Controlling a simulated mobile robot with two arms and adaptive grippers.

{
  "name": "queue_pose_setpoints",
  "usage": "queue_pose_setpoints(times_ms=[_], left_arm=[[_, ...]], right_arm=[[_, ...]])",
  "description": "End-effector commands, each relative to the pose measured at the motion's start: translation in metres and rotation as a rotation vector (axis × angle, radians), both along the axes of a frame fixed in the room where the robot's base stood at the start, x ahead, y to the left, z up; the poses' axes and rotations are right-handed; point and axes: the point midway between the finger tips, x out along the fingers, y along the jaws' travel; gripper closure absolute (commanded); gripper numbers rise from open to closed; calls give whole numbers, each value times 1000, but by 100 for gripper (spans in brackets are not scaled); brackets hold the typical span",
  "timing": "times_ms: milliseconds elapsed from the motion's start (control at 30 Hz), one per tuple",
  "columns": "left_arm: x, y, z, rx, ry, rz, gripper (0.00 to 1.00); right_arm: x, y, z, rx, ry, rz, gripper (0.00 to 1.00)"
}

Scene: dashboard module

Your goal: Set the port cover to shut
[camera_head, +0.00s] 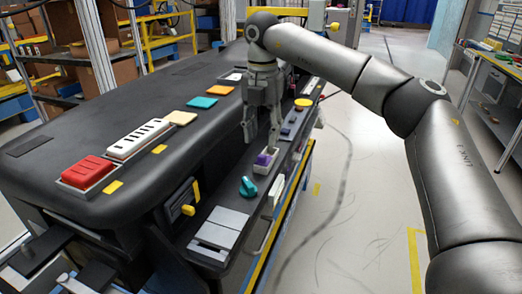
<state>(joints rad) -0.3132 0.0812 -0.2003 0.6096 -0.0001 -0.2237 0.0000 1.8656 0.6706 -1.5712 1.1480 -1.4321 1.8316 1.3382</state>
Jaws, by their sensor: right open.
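My right gripper (262,138) reaches down from the back over the ledge along the dashboard's right side. Its fingers are apart, with nothing seen between them. The fingertips are just above and behind a purple part (265,159) in a light grey housing; I cannot tell whether they touch it. Two flat grey plates (219,229) lie side by side at the near end of the ledge. I cannot tell for sure which part is the port cover. My left gripper cannot be made out.
A teal knob (248,187) stands on the ledge between the purple part and the plates. A yellow-handled lever (187,210) sticks out at the near left. A red block (87,172) and a white slotted block (139,138) sit on the dashboard top.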

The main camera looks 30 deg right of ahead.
Motion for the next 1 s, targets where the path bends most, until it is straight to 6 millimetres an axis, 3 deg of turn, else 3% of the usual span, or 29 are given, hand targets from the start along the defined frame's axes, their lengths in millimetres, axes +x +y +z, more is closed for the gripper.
queue_pose_setpoints(times_ms=[167,300,467,700,1000], left_arm=[[-2,0,3,-1,1,0,64],[14,-2,6,-2,-21,-1,64],[31,-3,8,-7,-49,0,64],[24,-4,7,-6,-39,0,64],[13,-3,6,-5,-21,1,64]], right_arm=[[-1,-1,-33,-1,2,-1,59],[0,0,-50,0,0,0,59],[0,0,-59,0,0,0,59],[0,0,-60,1,-1,0,59],[0,0,-59,1,-1,0,95]])
